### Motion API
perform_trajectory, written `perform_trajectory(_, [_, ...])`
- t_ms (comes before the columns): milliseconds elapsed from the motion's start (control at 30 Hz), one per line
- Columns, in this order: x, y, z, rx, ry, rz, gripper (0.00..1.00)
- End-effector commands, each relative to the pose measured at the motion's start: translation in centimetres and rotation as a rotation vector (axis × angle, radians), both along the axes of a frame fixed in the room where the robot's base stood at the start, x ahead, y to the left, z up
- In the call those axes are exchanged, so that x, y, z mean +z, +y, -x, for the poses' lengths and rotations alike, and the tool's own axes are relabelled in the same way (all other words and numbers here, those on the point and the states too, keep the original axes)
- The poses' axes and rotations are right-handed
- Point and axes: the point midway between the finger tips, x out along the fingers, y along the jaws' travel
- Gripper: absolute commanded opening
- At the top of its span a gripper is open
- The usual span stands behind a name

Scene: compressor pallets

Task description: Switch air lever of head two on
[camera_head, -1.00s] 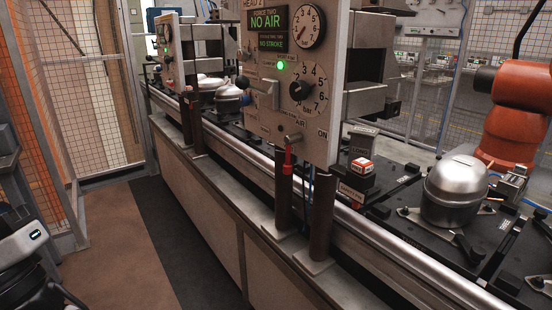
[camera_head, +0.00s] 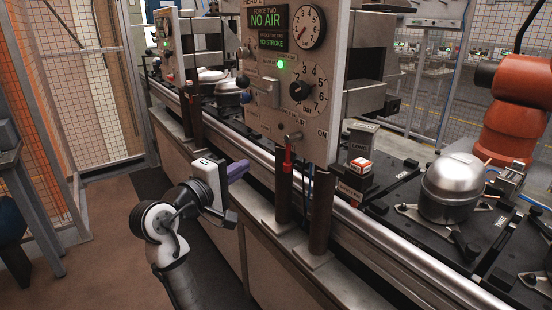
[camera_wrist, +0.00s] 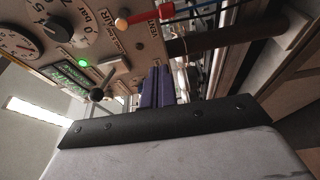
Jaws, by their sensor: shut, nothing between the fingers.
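The head two panel (camera_head: 338,100) shows "NO AIR" and "NO STROKE" on its display (camera_head: 268,20) and a lit green lamp. Its air lever (camera_head: 288,156) has a red handle hanging down from a pivot at the panel's lower edge, with "ON" printed to the right. The red lever (camera_wrist: 140,16) also shows at the top of the wrist view. My gripper (camera_head: 240,169), with purple fingers, is left of the lever and apart from it, a little lower. The fingers are together and empty, and also show in the wrist view (camera_wrist: 157,87).
Dark posts (camera_head: 320,215) stand below the panel on the bench rail (camera_head: 365,228). A ball-ended lever (camera_head: 243,82) sticks out at the panel's left. A steel compressor (camera_head: 452,187) and an orange robot arm (camera_head: 515,110) are at the right. The floor aisle at left is free.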

Motion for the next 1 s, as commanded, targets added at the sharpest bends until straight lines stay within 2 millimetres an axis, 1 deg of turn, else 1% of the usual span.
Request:
perform_trajectory(133, [0.1,-0.2,-0.3,0.001,-0.001,0.001,0.0])
perform_trajectory(267, [0.1,-1.2,-1.6,-0.002,0.001,0.001,0.0])
perform_trajectory(667, [0.3,-5.8,-8.4,0.0,0.0,-0.001,0.0])
perform_trajectory(800, [0.1,-7.0,-6.4,0.003,-0.003,-0.002,0.0])
perform_trajectory(1000, [0.0,-7.9,-5.2,0.004,-0.001,-0.002,0.0])
